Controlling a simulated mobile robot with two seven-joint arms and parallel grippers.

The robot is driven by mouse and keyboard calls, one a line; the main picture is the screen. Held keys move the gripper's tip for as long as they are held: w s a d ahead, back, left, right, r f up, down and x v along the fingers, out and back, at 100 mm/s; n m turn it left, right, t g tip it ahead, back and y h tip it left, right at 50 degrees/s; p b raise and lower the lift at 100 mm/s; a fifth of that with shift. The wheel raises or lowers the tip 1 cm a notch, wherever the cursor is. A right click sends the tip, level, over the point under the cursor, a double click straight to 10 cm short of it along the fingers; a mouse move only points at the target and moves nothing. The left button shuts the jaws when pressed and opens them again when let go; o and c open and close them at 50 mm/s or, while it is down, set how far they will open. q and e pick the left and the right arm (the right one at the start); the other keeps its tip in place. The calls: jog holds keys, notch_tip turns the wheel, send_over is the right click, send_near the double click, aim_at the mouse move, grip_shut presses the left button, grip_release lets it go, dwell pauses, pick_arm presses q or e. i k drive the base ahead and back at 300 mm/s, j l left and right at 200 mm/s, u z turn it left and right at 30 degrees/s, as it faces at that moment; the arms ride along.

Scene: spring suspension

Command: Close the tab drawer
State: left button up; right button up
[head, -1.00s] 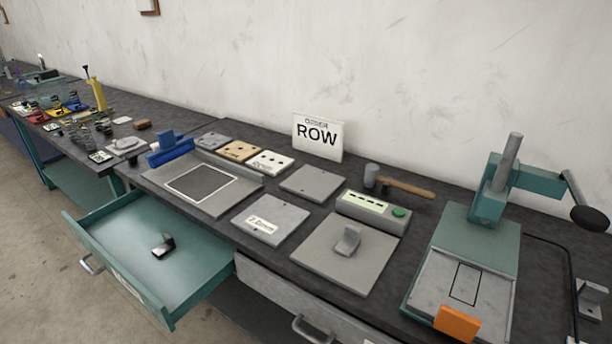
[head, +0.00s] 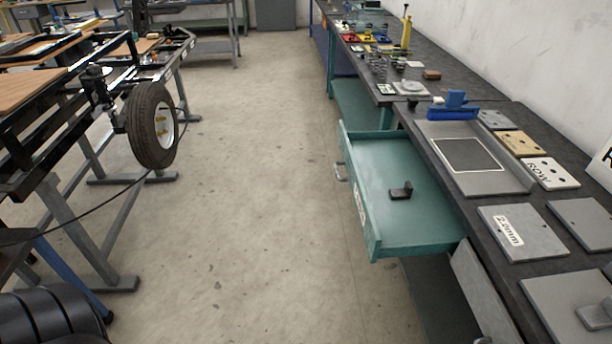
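The teal tab drawer (head: 425,229) is pulled well out from under the workbench on the right of the head view. Its front panel, with a metal handle (head: 341,172) and a pale label, faces left over the open floor. A small dark metal tab (head: 400,191) lies inside on the drawer's bottom. Neither of my grippers shows in the head view, so nothing of mine is seen touching the drawer.
Bare floor (head: 260,190) lies left of the drawer. A frame with a wheel (head: 137,127) stands at left.

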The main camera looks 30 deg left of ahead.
aim_at(375, 163)
jog(key=u, duration=0.7)
jog(key=i+j+z, duration=0.1)
jog(key=i+z, duration=0.25)
jog(key=i+j+z, duration=0.15)
jog(key=z, duration=0.25)
jog(key=i+j+z, duration=0.35)
jog(key=k+l, duration=0.1)
